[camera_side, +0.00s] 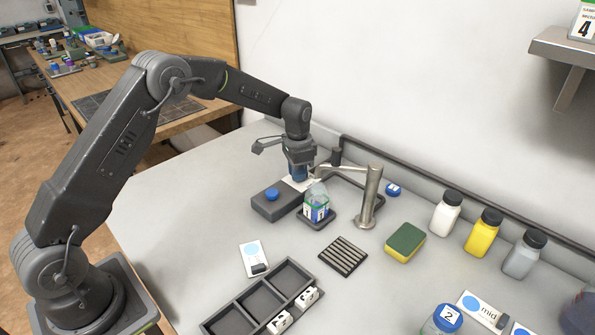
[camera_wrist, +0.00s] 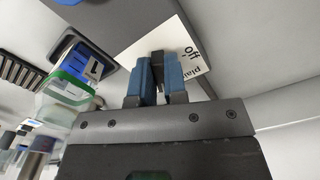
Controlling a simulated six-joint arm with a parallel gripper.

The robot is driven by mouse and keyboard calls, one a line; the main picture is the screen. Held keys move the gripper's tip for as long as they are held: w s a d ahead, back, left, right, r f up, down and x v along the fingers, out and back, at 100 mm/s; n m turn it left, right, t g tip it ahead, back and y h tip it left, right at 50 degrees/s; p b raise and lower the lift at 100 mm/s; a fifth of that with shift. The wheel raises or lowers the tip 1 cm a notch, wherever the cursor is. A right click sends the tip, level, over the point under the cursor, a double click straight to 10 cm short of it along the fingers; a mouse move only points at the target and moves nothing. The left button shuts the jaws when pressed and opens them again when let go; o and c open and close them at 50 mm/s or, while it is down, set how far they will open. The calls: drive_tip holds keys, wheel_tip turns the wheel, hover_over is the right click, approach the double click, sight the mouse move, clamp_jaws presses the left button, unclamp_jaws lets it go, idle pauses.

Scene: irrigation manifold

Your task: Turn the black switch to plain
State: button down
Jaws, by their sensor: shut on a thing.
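The black switch (camera_wrist: 158,60) shows as a dark piece between my blue fingertips in the wrist view. Beside it lies a white label plate (camera_wrist: 188,48) with the words "off" and "plain". My gripper (camera_wrist: 158,78) is shut on the switch, its fingers pointing at the plate. In the side view my gripper (camera_side: 298,173) reaches down behind the clear bottle, over the white plate (camera_side: 297,184). The switch is hidden there by my fingers. Which word the switch points to cannot be told.
Close by are a dark box with a blue button (camera_side: 271,195), a clear bottle (camera_side: 317,204) and a metal tap (camera_side: 370,196). A sponge (camera_side: 405,243) and capped bottles stand to the right. A dark compartment tray (camera_side: 262,300) lies in front.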

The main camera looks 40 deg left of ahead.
drive_tip(key=shift+n, duration=0.4)
drive_tip(key=n, duration=0.4)
drive_tip(key=shift+d, duration=0.15)
drive_tip(key=n, duration=0.4)
drive_tip(key=shift+d+n, duration=0.15)
drive_tip(key=shift+n, duration=0.25)
drive_tip(key=c, duration=1.2)
unclamp_jaws()
drive_tip(key=shift+o, duration=0.2)
drive_tip(key=shift+r, duration=0.15)
wheel_tip(320, 180, up, 14)
